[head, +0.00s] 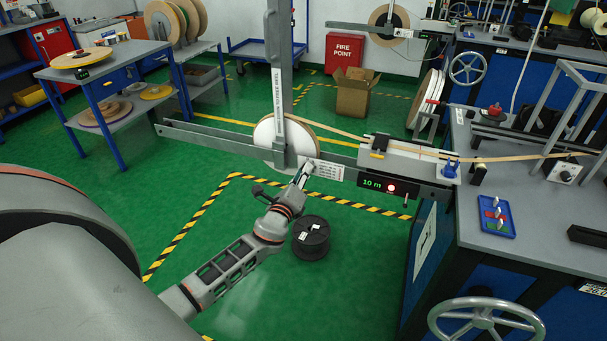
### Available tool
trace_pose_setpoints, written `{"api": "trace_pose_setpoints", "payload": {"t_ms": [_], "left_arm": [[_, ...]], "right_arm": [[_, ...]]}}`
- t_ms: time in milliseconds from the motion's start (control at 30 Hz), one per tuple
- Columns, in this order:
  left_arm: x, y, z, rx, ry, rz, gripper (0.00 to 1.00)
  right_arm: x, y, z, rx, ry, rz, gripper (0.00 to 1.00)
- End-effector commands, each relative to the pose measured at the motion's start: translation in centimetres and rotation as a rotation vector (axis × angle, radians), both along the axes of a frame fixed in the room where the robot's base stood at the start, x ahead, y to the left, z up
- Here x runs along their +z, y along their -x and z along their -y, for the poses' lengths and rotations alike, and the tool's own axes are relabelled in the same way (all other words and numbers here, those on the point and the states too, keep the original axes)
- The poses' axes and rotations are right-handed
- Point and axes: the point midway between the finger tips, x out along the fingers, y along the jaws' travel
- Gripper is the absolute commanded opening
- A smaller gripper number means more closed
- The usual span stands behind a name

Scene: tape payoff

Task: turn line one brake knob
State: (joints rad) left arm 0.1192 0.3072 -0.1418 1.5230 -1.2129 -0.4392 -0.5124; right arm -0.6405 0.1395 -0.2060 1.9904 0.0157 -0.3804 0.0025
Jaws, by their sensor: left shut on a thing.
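The line one reel (270,136), a white disc with a tan tape edge, hangs on a grey payoff frame (215,138). Tan tape (335,129) runs from it to the right through a grey guide block. My left gripper (303,171) is at the lower right of the reel's hub, below the upright bar. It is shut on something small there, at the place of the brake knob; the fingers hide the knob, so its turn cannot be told. My right gripper is out of view.
A counter display (390,187) reads 10 m beside a lit red lamp. A black spool (311,238) stands on the green floor below my left wrist. The workbench (500,240) with a blue tray (496,229) is at right. A cardboard box (355,95) stands behind.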

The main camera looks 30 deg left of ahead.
Motion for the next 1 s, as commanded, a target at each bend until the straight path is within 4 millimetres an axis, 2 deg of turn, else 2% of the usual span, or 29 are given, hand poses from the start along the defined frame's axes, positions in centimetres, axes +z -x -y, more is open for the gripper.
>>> {"api": "trace_pose_setpoints", "payload": {"t_ms": [333, 600, 1000], "left_arm": [[-0.3, 0.1, -0.1, 0.002, 0.268, 0.063, 0.00], [-0.2, 0.1, -0.1, 0.003, 0.476, 0.114, 0.00], [-0.1, 0.0, -0.1, 0.001, 0.653, 0.157, 0.00]], "right_arm": [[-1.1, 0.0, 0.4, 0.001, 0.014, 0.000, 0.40], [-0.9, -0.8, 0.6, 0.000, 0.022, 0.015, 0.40], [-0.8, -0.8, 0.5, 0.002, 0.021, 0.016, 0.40]]}}
